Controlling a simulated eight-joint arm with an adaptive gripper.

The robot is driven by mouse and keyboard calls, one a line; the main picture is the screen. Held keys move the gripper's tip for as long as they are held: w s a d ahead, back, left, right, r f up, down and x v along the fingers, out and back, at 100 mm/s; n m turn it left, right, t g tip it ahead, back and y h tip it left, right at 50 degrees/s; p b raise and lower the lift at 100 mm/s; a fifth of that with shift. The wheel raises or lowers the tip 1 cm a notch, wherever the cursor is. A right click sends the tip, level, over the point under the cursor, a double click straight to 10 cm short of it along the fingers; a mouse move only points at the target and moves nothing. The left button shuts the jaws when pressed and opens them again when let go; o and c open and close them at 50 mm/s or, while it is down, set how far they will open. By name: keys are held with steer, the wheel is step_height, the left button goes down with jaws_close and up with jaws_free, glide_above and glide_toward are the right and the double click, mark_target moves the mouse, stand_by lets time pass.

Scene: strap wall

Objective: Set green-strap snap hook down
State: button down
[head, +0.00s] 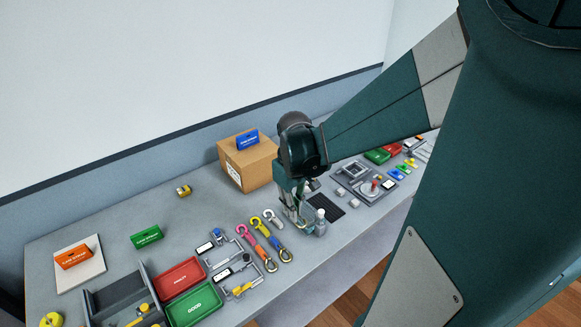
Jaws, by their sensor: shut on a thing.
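My gripper (297,221) is low over the middle of the grey bench, fingers pointing down. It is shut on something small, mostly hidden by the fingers. I take this to be the green-strap snap hook, but its strap colour is too small to tell. I cannot tell whether it touches the bench. Left of my gripper, hooks with coloured straps lie side by side: a pink one (247,236) and a yellow-and-blue one (270,234). A pale hook (272,216) lies close beside the fingers.
A cardboard box (250,166) stands behind. Red (181,277) and green (195,303) trays lie at the front left. A grey fixture (357,178) lies to the right. Free bench lies back left.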

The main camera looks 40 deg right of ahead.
steer(key=shift+r, duration=0.95)
steer(key=w+d+r+p, duration=0.2)
steer(key=w+d, duration=1.1)
steer(key=w, duration=0.5)
steer(key=w+d+f+p, duration=0.1)
steer(key=w+d+f, duration=0.1)
steer(key=w+d, duration=1.15)
steer(key=shift+w+a+f, duration=0.1)
steer(key=shift+a+f, duration=0.05)
steer(key=shift+f, duration=2.45)
steer(key=shift+f, duration=3.15)
